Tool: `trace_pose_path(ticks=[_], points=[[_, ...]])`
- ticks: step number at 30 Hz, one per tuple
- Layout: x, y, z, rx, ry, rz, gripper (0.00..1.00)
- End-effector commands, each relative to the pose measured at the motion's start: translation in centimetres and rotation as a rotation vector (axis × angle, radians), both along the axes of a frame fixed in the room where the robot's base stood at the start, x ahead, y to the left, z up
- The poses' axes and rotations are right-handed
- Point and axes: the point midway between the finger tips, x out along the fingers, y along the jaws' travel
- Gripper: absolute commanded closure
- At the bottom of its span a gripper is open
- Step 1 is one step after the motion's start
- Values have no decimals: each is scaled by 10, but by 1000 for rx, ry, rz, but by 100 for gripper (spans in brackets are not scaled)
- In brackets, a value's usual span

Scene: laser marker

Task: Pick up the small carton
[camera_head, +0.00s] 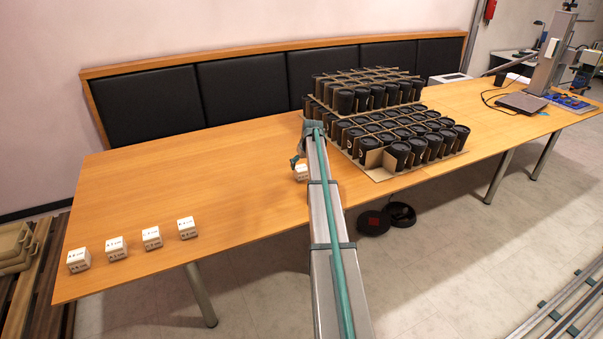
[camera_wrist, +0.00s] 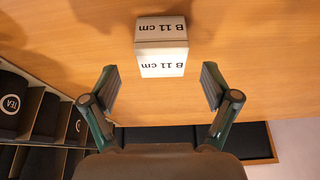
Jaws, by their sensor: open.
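A small white carton (camera_wrist: 162,48) marked "B 11 cm" stands on the wooden table in the wrist view. In the head view the carton (camera_head: 301,173) shows just left of my arm, partly hidden by it. My gripper (camera_wrist: 160,88) is open and empty in the wrist view. Its two fingers are spread wider than the carton, and the carton appears beyond the fingertips, not between them. In the head view my gripper (camera_head: 298,160) is small and partly hidden, close to the carton; the exact gap cannot be told.
Several similar white cartons (camera_head: 152,237) stand in a row at the table's left front edge. Dark canisters in cardboard dividers (camera_head: 400,150) stand right of my gripper, close by; they also show in the wrist view (camera_wrist: 40,115). Black padded panels (camera_head: 240,92) line the back. The table's left middle (camera_head: 200,180) is clear.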

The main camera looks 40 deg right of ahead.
Motion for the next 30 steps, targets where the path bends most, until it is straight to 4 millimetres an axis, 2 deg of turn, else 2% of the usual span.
trace_pose_path(ticks=[9, 17, 20, 27, 30], points=[[15, -2, -37, 0, 1, 0, 14], [16, -2, -43, -1, 0, 0, 14], [16, -2, -43, -1, 0, 0, 27], [16, -2, -42, -1, 0, 0, 67], [16, -2, -42, -1, -1, 0, 80]])
